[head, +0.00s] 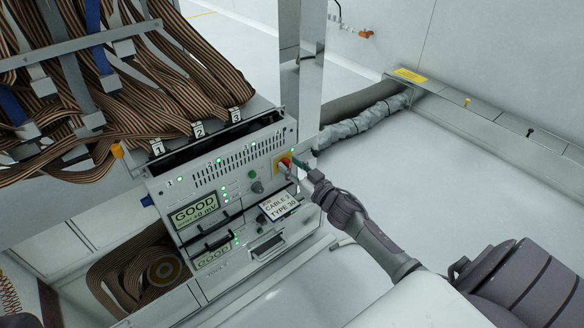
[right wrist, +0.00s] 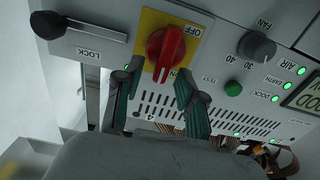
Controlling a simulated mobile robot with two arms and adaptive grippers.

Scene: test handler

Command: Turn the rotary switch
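The red rotary switch (right wrist: 168,50) sits on a yellow plate (right wrist: 186,28) on the white panel, beside the label "OFF". In the head view the switch (head: 284,165) is at the panel's upper right, partly covered by my right gripper (head: 300,166). In the right wrist view my right gripper (right wrist: 158,69) is open, with its green-padded fingers apart on either side of the knob's lower end. I cannot tell whether either finger touches the knob. Nothing is held. My left gripper is not in view.
A black-knobbed LOCK lever (right wrist: 48,25) is beside the switch. A FAN knob (right wrist: 257,47) and a green TEST button (right wrist: 233,88) are on its other side. A metal post (head: 301,75) stands behind the panel. Ribbon cables (head: 165,75) fill the upper left.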

